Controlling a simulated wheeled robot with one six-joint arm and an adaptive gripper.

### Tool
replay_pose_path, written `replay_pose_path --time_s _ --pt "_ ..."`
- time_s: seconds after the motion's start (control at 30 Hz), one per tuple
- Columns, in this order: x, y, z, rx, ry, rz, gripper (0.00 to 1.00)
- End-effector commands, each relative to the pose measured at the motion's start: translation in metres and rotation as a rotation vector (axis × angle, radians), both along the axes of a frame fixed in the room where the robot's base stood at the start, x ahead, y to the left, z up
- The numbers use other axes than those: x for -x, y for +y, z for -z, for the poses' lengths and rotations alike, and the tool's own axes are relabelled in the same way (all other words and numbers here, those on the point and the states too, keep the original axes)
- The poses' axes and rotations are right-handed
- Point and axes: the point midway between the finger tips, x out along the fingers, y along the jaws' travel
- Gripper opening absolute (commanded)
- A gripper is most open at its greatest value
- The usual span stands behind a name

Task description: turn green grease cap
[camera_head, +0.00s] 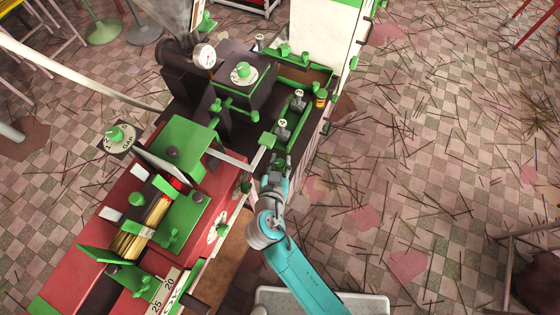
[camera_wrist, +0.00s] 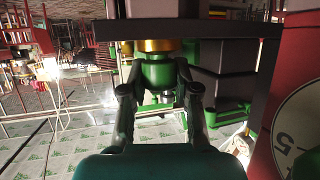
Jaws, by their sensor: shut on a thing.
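The green grease cap (camera_wrist: 158,73) is in the middle of the wrist view, below a brass collar (camera_wrist: 158,46). My gripper (camera_wrist: 160,88) has one dark finger on each side of the cap and is shut on it. In the head view my gripper (camera_head: 276,166) reaches the right side of the machine, by a green block. The cap cannot be made out there, and its turned angle cannot be told.
A dark horizontal beam (camera_wrist: 185,28) crosses above the fingers. A white dial (camera_wrist: 298,122) on a red panel is close at the right. The tiled floor at right is open, strewn with sticks.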

Motion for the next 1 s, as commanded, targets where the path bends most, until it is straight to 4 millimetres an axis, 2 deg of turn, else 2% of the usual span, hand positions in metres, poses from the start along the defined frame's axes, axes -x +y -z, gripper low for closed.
replay_pose_path --time_s 0.33,0.87,0.9,0.97,1.0 --pt "0.0007 0.0006 0.0027 0.000 0.006 0.128 0.00" --pt "0.0008 -0.0003 0.0036 0.001 0.008 0.149 0.00" --pt "0.0009 -0.0004 0.0037 0.002 0.008 0.148 0.40" --pt "0.0008 -0.0004 0.0034 0.002 0.007 0.148 0.55" --pt "0.0007 -0.0003 0.0030 0.001 0.006 0.149 0.56"
